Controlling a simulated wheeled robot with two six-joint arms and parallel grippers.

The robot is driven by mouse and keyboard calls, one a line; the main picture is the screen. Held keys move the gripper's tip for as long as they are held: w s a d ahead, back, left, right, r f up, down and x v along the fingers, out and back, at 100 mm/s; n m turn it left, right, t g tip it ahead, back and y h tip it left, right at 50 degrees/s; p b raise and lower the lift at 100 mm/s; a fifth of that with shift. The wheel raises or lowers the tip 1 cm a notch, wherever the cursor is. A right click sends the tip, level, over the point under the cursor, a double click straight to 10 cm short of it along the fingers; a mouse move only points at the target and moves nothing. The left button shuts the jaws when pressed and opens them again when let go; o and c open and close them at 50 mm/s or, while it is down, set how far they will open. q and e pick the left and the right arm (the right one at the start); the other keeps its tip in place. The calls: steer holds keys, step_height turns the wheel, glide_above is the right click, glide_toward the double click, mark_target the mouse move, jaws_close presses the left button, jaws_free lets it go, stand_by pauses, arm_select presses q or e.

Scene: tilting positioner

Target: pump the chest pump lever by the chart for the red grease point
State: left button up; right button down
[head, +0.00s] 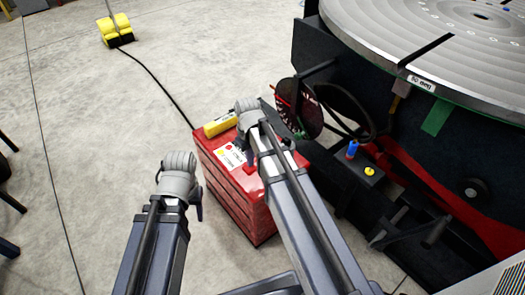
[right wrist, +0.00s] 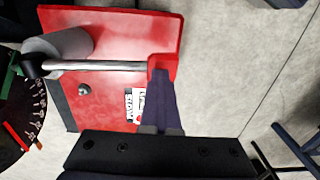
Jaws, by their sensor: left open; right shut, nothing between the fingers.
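The red chest (head: 226,192) stands on the floor beside the positioner. A white chart (head: 231,157) with coloured dots lies on its top; part of a white card (right wrist: 134,104) shows in the right wrist view. The pump lever (right wrist: 100,66) is a bright metal rod running from a grey cylinder (right wrist: 62,44) to a red grip (right wrist: 163,66). My right gripper (right wrist: 164,86) is shut with nothing in it, its fingertips at the red grip; I cannot tell whether they touch. In the head view my right arm hides much of the lever. My left gripper (head: 199,208) is open, left of the chest.
The positioner's round table (head: 440,40) and dark base fill the right side. A dark round disc (head: 299,108) stands behind the chest. A yellow cylinder (head: 220,125) lies at the chest's back edge. A black cable (head: 160,85) runs to a yellow pedal (head: 116,30).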

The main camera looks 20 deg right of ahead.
step_height(320, 180, up, 14)
steer(key=p, duration=1.4)
steer(key=shift+r, duration=0.25)
steer(key=n, duration=0.6)
steer(key=shift+f, duration=0.25)
steer(key=shift+f, duration=0.1)
step_height(320, 180, down, 6)
steer(key=b, duration=0.6)
steer(key=shift+f+b, duration=0.2)
steer(key=shift+b, duration=0.15)
stand_by(1.3)
